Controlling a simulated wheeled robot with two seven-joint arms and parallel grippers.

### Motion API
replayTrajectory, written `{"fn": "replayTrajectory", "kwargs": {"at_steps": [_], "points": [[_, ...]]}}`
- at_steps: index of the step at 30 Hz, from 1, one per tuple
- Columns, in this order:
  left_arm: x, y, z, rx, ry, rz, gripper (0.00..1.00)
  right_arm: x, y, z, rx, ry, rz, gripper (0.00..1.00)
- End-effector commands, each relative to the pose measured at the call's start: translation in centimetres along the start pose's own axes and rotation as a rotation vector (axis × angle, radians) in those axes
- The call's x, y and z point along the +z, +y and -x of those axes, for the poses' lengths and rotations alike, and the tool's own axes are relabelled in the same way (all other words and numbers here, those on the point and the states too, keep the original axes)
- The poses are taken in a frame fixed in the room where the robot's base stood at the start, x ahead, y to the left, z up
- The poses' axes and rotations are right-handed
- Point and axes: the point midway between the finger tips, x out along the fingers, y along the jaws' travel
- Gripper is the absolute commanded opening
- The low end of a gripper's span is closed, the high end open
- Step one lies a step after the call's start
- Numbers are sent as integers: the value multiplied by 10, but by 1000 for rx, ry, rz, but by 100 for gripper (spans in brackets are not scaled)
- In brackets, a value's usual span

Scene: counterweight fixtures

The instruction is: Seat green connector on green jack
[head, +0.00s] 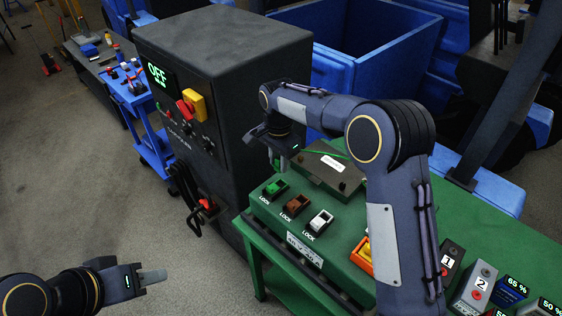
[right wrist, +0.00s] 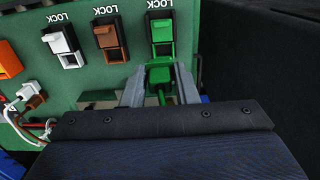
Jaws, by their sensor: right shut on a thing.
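The green jack (head: 276,187) is on the green box, first in a row with brown and white ones. In the right wrist view the green jack (right wrist: 161,30) is at the top centre. My right gripper (right wrist: 160,82) is shut on the green connector (right wrist: 159,74), whose front end is at the jack's near edge. I cannot tell whether it is touching or inserted. A green cable runs back from it under the wrist. In the head view my right gripper (head: 280,160) is above the jack's far side. My left gripper (head: 152,277) is over the floor; its finger gap is not clear.
The brown jack (right wrist: 109,35) and white jack (right wrist: 61,42) stand beside the green one. A dark cabinet (head: 220,90) stands close left of the green bench (head: 490,240). Blue bins (head: 400,50) are behind.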

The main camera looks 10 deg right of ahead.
Motion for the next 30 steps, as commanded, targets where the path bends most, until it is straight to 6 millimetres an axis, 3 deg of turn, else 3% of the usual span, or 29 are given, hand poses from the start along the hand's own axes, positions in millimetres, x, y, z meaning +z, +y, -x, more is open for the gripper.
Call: {"fn": "replayTrajectory", "kwargs": {"at_steps": [8, 30], "points": [[2, -2, -3, 0, 0, 0, 36, 0, 0, -5, -1, 0, 0, 18], [13, -12, -27, 0, 0, 0, 36, 0, 0, -50, -1, 0, 0, 18]]}}
